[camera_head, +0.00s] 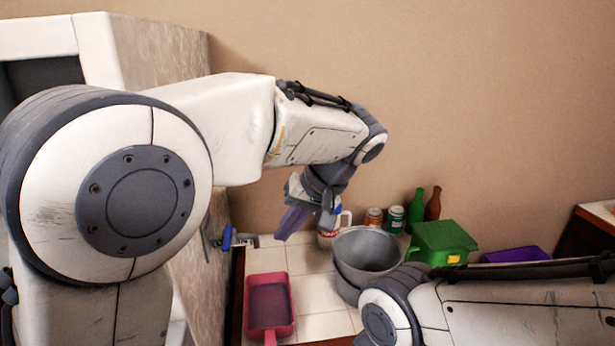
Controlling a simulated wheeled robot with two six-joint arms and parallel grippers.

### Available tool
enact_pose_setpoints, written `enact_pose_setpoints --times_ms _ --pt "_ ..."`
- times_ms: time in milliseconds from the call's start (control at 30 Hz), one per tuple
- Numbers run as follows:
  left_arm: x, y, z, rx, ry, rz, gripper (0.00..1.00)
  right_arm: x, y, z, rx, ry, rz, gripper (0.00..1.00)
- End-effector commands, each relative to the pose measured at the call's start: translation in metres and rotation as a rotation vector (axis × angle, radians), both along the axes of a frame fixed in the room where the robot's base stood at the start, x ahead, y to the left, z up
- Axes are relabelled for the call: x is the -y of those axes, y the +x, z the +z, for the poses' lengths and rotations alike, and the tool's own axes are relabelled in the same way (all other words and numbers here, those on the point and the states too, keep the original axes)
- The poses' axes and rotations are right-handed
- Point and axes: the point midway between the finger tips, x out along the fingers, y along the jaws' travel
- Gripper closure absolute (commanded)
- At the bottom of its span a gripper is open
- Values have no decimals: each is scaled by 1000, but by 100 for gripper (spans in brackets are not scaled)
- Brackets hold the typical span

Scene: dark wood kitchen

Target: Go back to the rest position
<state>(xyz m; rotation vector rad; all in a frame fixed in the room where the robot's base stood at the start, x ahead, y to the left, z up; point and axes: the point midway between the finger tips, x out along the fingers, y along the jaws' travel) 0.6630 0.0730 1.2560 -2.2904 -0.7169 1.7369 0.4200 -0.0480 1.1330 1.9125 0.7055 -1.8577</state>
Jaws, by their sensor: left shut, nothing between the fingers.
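My left arm reaches in from the left, across the upper middle of the head view. Its gripper (292,222) points down, shut and empty, above the tiled counter (318,290) and just left of a white mug. My right arm shows at the lower right, low in front of the counter. Its gripper is out of the picture.
A pink pan (268,305), grey pots (368,252), a mug (336,236), cans (394,218), green and brown bottles (416,205), a green box (440,243) and a purple tray (515,255) crowd the counter. A tall cabinet (165,60) stands at the left.

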Motion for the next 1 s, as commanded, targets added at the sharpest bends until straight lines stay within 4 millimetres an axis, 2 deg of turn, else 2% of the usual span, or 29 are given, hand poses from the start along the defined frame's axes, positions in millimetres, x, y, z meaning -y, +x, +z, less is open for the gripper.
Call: enact_pose_setpoints --times_ms 100,300,400,500,667,1000 --pt "11 -56 -27 -145 -105 -216 100 0 0 0 0 0 0 50" --pt "25 -158 -78 -319 -304 -582 100 0 0 0 0 0 0 50" --pt "26 -198 -98 -355 -379 -711 100 0 0 0 0 0 0 50" --pt "25 -224 -112 -369 -428 -796 100 0 0 0 0 0 0 50" --pt "26 -242 -122 -375 -460 -855 100 0 0 0 0 0 0 50" --pt "26 -243 -123 -377 -461 -859 100 0 0 0 0 0 0 50"
